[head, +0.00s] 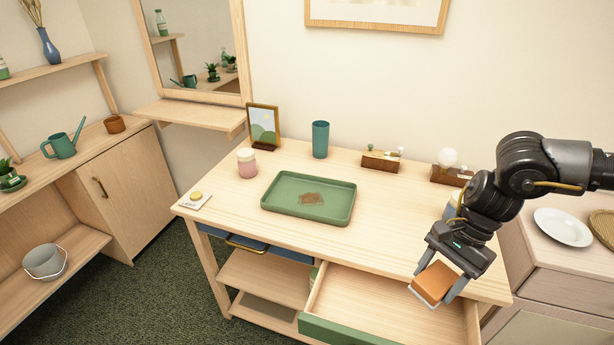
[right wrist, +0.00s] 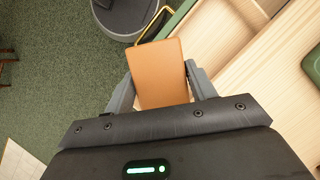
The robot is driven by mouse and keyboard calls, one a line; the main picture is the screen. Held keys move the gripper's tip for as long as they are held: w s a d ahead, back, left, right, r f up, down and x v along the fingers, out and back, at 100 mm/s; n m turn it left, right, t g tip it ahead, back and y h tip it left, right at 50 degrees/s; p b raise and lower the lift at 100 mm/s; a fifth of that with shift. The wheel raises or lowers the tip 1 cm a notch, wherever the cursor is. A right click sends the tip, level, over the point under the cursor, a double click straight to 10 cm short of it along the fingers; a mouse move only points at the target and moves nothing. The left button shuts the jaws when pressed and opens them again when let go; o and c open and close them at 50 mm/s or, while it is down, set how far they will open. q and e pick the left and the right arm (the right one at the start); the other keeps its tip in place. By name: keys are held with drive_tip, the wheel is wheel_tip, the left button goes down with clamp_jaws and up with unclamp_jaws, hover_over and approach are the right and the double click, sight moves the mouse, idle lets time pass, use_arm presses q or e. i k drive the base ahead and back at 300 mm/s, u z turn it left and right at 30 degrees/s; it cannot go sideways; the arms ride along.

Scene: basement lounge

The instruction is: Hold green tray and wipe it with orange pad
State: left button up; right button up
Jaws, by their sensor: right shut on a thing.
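The green tray (head: 290,205) lies flat on the light wood table. A brown stain or patch (head: 312,199) shows on its inner floor. My right gripper (head: 434,284) is shut on the orange pad (head: 436,281), above the open drawer at the table's front right, apart from the tray. The right wrist view shows the orange pad (right wrist: 158,74) between the two fingers. My left gripper is in neither view.
An open drawer (head: 385,305) juts out at the front. Wooden holders (head: 381,160) stand at the back.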

sight(328, 201)
drive_tip(key=k, duration=0.45)
drive_tip(key=u, duration=0.8)
drive_tip(key=i, duration=0.75)
drive_tip(key=u, duration=0.55)
drive_tip(key=i, duration=0.75)
drive_tip(key=z, duration=0.8)
drive_tip(key=i, duration=0.55)
drive_tip(key=z, duration=0.55)
